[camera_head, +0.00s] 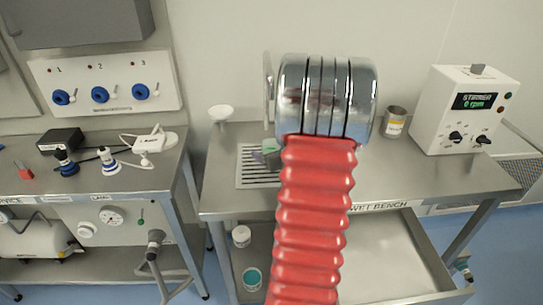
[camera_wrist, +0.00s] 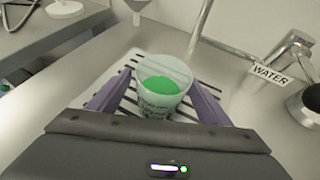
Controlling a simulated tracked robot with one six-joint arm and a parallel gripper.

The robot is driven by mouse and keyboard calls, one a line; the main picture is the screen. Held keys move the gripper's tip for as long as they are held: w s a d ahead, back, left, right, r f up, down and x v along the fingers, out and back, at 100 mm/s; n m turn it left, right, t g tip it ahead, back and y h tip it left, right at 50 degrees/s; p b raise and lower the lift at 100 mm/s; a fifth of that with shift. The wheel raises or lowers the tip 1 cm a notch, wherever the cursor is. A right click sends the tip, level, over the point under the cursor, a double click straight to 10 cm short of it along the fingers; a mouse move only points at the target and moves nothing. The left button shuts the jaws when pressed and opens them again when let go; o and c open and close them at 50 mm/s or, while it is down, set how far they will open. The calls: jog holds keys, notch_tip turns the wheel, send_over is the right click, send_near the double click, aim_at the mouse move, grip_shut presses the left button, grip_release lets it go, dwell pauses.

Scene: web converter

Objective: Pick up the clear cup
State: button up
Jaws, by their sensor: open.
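The clear cup (camera_wrist: 160,84) stands upright on a slotted drain grate in the wrist view. It has dark markings on its side and something green inside. My gripper (camera_wrist: 163,94) is open, with one purple finger on the left of the cup and the other on the right. The cup is between the fingers, and I cannot tell whether either finger touches it. In the head view my red arm hides most of this spot; a small green and grey patch shows at the grate.
The drain grate (camera_head: 256,178) is set in the wet bench (camera_head: 420,172). A metal tap (camera_wrist: 287,55) labelled WATER and a thin pipe stand behind the cup to the right. A white funnel (camera_head: 221,113), a metal can (camera_head: 394,122) and a stirrer unit (camera_head: 470,110) also stand there.

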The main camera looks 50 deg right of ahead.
jog(key=shift+x, duration=1.65)
jog(key=shift+s, duration=0.1)
jog(key=shift+c, duration=0.4)
jog(key=c, duration=1.2)
jog(key=shift+c, duration=0.2)
notch_tip(320, 180, up, 10)
